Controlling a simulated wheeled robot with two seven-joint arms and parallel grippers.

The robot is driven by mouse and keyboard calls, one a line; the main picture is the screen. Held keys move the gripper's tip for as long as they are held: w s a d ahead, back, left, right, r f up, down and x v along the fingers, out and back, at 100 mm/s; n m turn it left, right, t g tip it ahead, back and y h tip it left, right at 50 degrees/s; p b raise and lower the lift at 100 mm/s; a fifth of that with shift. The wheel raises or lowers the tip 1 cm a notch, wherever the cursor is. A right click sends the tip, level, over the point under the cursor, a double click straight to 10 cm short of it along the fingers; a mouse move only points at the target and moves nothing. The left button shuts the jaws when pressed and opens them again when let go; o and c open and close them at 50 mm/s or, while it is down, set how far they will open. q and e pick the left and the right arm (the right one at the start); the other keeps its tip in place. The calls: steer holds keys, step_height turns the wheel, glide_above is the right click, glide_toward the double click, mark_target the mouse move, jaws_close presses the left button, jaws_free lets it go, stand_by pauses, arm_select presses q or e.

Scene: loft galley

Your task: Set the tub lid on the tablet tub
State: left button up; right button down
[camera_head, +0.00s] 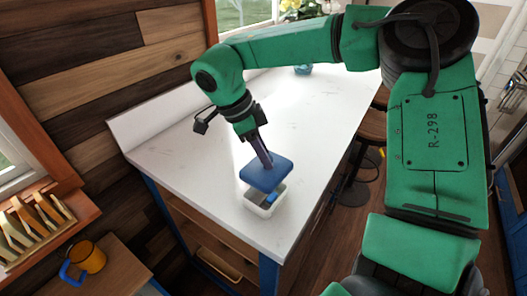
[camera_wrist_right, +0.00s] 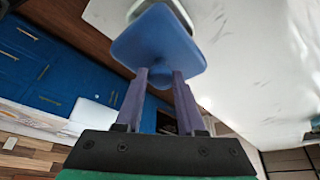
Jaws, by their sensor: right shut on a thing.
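The tub lid (camera_head: 266,172) is a blue rounded slab. My right gripper (camera_head: 266,160) is shut on it and holds it above the tablet tub (camera_head: 262,208). The tub is a white open box near the front corner of the white counter, with something blue inside. The lid covers part of the tub's opening in the head view and looks apart from it. In the right wrist view the lid (camera_wrist_right: 158,42) sits at the fingertips (camera_wrist_right: 163,76), with a pale edge of the tub behind it. My left gripper is not in view.
The white counter (camera_head: 310,115) is mostly clear around the tub. A teal bowl (camera_head: 303,69) and flowers stand at its far end. A stool (camera_head: 372,126) is at the right. An orange mug (camera_head: 88,257) sits on a wooden surface at lower left.

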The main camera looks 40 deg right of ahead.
mark_target(261, 168)
steer(key=shift+a+f, duration=0.1)
steer(key=shift+f, duration=0.5)
steer(key=shift+a+f+b, duration=0.2)
steer(key=shift+f+b, duration=0.5)
steer(key=shift+b, duration=0.2)
step_height(261, 168, down, 3)
steer(key=shift+d+b, duration=0.15)
steer(key=shift+b, duration=1.05)
steer(key=shift+f+b, duration=1)
steer(key=shift+f, duration=0.2)
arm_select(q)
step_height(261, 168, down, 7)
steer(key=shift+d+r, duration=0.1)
arm_select(e)
steer(key=shift+c, duration=2.2)
jaws_free()
steer(key=shift+r, duration=0.15)
